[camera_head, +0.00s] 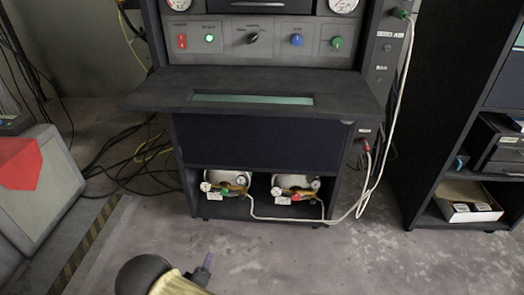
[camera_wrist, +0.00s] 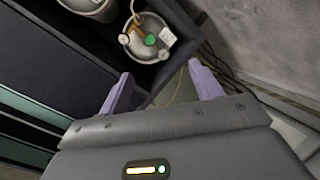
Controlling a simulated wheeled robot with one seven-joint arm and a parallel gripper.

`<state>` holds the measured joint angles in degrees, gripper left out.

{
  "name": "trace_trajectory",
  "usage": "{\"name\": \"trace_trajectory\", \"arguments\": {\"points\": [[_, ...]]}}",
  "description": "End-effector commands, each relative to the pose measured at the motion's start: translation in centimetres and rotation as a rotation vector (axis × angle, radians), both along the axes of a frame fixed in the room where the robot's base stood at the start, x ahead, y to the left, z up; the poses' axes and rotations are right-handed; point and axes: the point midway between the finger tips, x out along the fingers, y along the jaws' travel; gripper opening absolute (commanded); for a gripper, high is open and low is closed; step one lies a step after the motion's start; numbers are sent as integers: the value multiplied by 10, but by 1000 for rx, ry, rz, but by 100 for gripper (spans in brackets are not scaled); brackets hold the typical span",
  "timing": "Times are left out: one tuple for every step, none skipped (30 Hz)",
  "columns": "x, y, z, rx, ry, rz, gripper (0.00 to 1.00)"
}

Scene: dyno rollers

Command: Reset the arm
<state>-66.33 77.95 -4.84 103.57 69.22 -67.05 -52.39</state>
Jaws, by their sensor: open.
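My gripper (camera_wrist: 160,88) shows in the wrist view with its two pale purple fingers spread apart and nothing between them.
A dark control cabinet (camera_head: 262,140) with a jutting ledge (camera_head: 150,97) stands ahead. Its low shelf holds two gauge-fitted canisters (camera_head: 228,183). A white hose (camera_head: 362,200) hangs at its right. Black cables (camera_head: 125,165) lie at left. Open floor (camera_head: 300,255) lies in front.

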Motion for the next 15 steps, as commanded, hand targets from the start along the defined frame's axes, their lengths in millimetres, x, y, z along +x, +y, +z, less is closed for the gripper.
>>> {"name": "trace_trajectory", "arguments": {"points": [[16, -6, 19, 49, 34, -24, 65], [24, -10, 27, 79, 61, -34, 65], [34, -14, 38, 121, 96, -47, 65], [40, -19, 46, 150, 123, -57, 65], [46, -22, 55, 182, 149, -67, 65], [54, -28, 66, 221, 184, -77, 65], [59, -32, 75, 249, 209, -85, 65], [63, -37, 83, 278, 234, -94, 65], [68, -43, 95, 314, 266, -104, 65], [72, -48, 105, 340, 289, -111, 65], [75, -54, 114, 366, 313, -119, 65], [78, -62, 126, 399, 344, -129, 65], [80, -68, 135, 423, 367, -138, 65], [82, -75, 144, 446, 389, -146, 65], [83, -84, 157, 475, 417, -159, 65]]}}
